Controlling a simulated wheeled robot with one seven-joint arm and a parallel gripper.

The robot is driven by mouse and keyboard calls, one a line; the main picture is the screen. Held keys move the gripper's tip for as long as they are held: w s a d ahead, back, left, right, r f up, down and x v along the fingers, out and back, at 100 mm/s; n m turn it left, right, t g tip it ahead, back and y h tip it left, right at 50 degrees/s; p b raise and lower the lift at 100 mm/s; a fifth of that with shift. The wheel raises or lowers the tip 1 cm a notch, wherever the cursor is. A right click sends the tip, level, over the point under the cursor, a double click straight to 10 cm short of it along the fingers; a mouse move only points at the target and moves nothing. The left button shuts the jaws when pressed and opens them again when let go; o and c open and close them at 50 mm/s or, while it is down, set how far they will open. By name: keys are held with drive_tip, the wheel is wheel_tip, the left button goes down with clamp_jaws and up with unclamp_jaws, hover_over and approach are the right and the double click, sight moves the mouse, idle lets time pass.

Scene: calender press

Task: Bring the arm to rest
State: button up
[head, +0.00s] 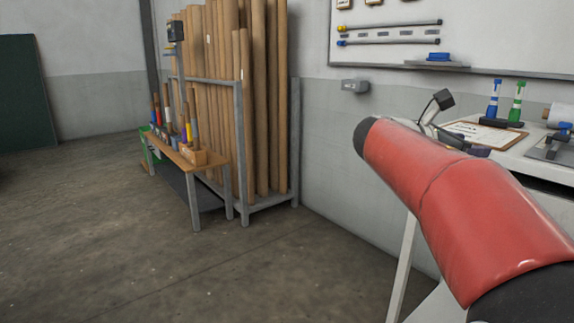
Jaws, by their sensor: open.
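My arm (450,205) shows as a thick red link with dark ends. It reaches from the lower right corner up and left to about the middle right of the head view. It passes in front of the white worktable and hides part of it.
A rack (243,155) of tall brown tubes and a low wooden bench (186,160) stand at the wall. The floor (110,240) at left is clear.

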drive_tip(key=s+a+f+m+y, duration=0.8)
drive_tip(key=s+a+f+m, duration=0.1)
drive_tip(key=s+f, duration=0.3)
drive_tip(key=s+a+f+m+y, duration=0.7)
drive_tip(key=s+a+f+m, duration=0.2)
drive_tip(key=s+f, duration=0.4)
wheel_tip(320, 180, down, 2)
drive_tip(key=shift+a+f+m+t+y, duration=0.25)
drive_tip(key=shift+m+t+y, duration=0.15)
drive_tip(key=shift+m, duration=0.5)
